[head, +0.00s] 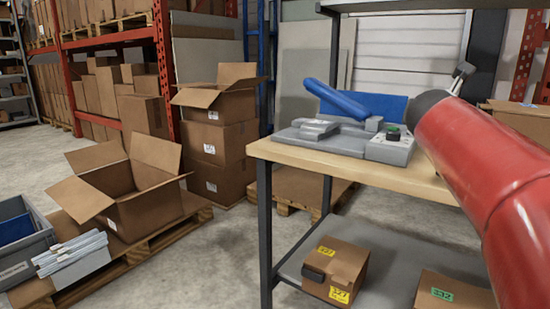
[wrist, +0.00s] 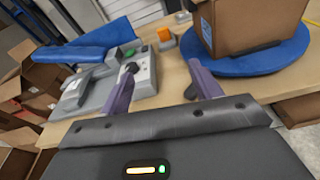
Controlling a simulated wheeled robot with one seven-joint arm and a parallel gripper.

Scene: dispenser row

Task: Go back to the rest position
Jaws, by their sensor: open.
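My gripper (wrist: 158,92) shows in the wrist view with its two purple-grey fingers spread apart and nothing between them. It is over the wooden workbench (wrist: 172,88), with the bench top beneath the fingers. My red arm crosses the right side of the head view, and the gripper itself is not seen there. Beyond the fingers, a cardboard box (wrist: 245,25) stands on a round blue turntable (wrist: 262,62) at the right. A grey device with a blue arm (wrist: 85,52) lies at the left; it also shows on the bench in the head view (head: 330,140).
The bench's lower shelf (head: 385,285) holds two taped boxes, one a brown box (head: 335,270). An open carton (head: 135,190) stands on a pallet at the left, near stacked boxes (head: 218,135). Racking is behind. Concrete floor (head: 225,255) is clear between pallet and bench.

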